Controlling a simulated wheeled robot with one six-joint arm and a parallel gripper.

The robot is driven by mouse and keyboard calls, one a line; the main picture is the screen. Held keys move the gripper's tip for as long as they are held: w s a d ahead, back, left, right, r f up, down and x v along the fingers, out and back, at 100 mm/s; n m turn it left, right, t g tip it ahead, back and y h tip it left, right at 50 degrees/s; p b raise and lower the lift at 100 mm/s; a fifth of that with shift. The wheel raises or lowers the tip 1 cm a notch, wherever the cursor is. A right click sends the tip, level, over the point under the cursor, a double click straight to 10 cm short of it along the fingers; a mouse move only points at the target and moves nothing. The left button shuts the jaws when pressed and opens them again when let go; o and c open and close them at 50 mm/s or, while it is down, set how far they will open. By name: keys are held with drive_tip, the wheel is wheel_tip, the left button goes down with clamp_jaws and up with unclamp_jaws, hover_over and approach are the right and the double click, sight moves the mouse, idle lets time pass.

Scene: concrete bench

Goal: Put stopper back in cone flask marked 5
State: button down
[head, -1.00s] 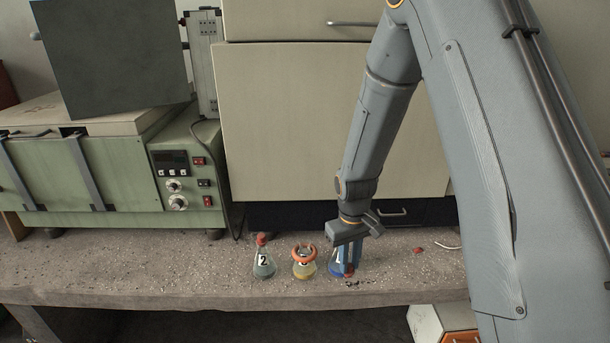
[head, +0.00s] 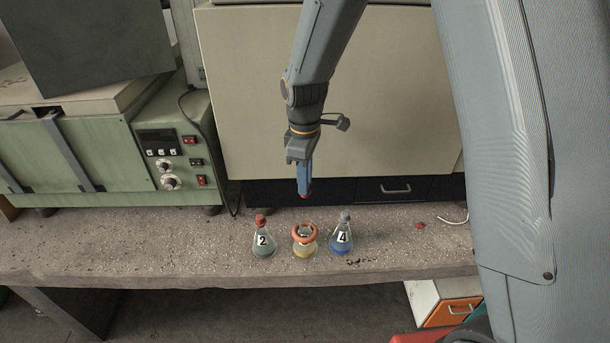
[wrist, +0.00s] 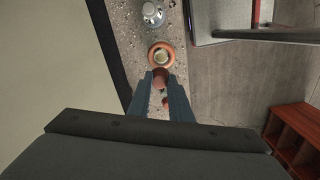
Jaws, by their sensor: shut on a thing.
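My gripper (head: 305,190) is shut on a small red-brown stopper (wrist: 160,76) and holds it in the air, above and a little behind the middle flask in the head view. The middle flask (head: 304,250) stands upright with yellow liquid and an orange ring (head: 305,232) around its neck. The ring hides most of its label, so I cannot read the number. In the wrist view the ring (wrist: 162,54) lies just beyond the held stopper, which is apart from it.
Flask 2 (head: 263,243), with a red stopper, stands left of the middle flask. Flask 4 (head: 341,239), with blue liquid and a grey stopper, stands close on the right. A small red piece (head: 420,226) lies on the bench (head: 150,245). Cabinets (head: 350,110) rise behind.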

wheel_tip(320, 180, down, 9)
drive_tip(key=b, duration=0.5)
drive_tip(key=shift+f, duration=0.25)
idle(1.0)
drive_tip(key=shift+f+b, duration=0.35)
drive_tip(key=shift+f+b, duration=0.3)
drive_tip(key=shift+f, duration=0.6)
idle(0.3)
drive_tip(key=c, duration=1)
unclamp_jaws()
drive_tip(key=shift+r, duration=0.15)
